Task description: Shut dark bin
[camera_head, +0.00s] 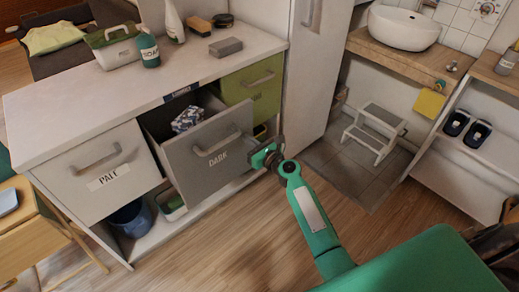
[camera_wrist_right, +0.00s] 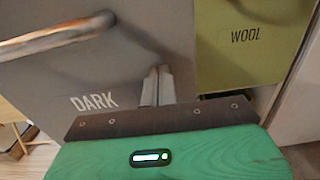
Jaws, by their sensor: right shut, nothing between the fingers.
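The dark bin (camera_head: 182,158) is a grey drawer front labelled DARK with a bar handle (camera_head: 217,145). It is pulled out of the white cabinet, and a patterned cloth (camera_head: 187,119) shows inside. My right gripper (camera_head: 262,153) is shut and empty at the right edge of the grey front. In the right wrist view the shut fingers (camera_wrist_right: 157,86) point at the front, right of the DARK label (camera_wrist_right: 94,103); whether they touch it I cannot tell. The handle (camera_wrist_right: 45,40) is at the upper left there. My left gripper is not in view.
A white drawer labelled PALE (camera_head: 98,172) is left of the dark bin and a green drawer (camera_head: 252,90) right of it, both closed. Bottles and brushes stand on the countertop (camera_head: 100,92). A white step stool (camera_head: 373,132) stands right. Wooden floor (camera_head: 200,240) in front is clear.

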